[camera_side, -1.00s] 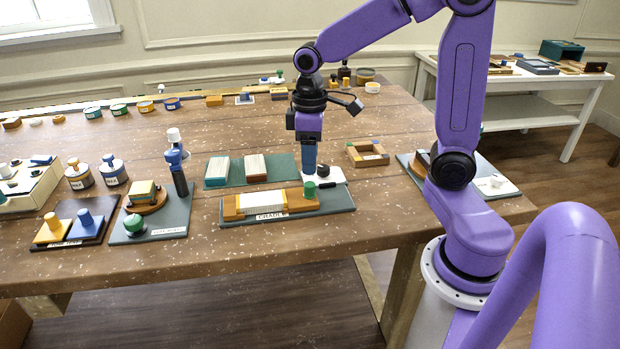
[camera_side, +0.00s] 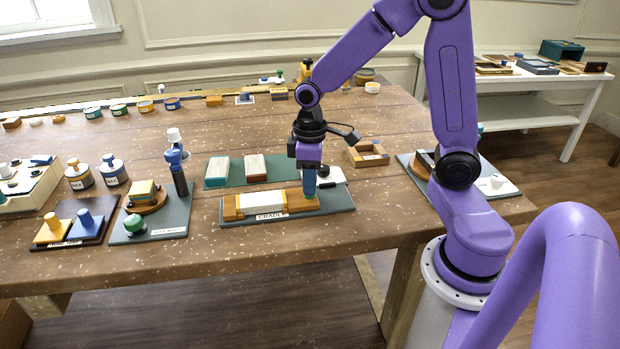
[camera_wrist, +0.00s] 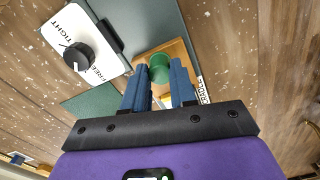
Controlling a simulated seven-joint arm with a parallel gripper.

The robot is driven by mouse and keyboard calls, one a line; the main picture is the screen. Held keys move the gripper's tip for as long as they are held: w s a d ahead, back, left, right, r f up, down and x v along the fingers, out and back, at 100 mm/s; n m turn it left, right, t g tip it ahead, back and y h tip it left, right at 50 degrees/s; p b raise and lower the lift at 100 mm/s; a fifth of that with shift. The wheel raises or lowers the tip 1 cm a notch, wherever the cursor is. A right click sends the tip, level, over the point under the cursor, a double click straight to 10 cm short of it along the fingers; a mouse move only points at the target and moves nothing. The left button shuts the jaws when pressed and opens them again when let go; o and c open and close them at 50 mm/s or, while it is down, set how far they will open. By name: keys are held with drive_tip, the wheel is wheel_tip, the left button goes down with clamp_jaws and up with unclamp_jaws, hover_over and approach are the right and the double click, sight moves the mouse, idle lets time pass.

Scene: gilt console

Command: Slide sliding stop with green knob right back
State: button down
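The green knob (camera_wrist: 159,68) stands on the orange wooden sliding stop (camera_wrist: 178,50) in the wrist view. In the side view the stop (camera_side: 296,203) is at the right end of the cradle, and my gripper mostly hides the knob. A pale ribbed block (camera_side: 262,200) lies in the cradle to the left of the stop. My gripper (camera_wrist: 161,82) points down over the stop with its two blue fingers apart, one on each side of the knob near the tips. It also shows in the side view (camera_side: 309,194). Contact with the knob cannot be told.
A white plate marked TIGHT and FREE with a black knob (camera_wrist: 78,57) lies close beside the cradle. Behind it are a green board with two blocks (camera_side: 237,169) and an open wooden frame (camera_side: 367,154). A board with a green round knob (camera_side: 135,224) lies left.

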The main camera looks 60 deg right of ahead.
drive_tip(key=shift+s+d, duration=1.25)
drive_tip(key=shift+s, duration=0.05)
drive_tip(key=c, duration=0.9)
unclamp_jaws()
drive_tip(key=shift+w+r, duration=0.1)
drive_tip(key=shift+r, duration=0.2)
wheel_tip(320, 180, up, 17)
drive_tip(key=shift+f, duration=0.1)
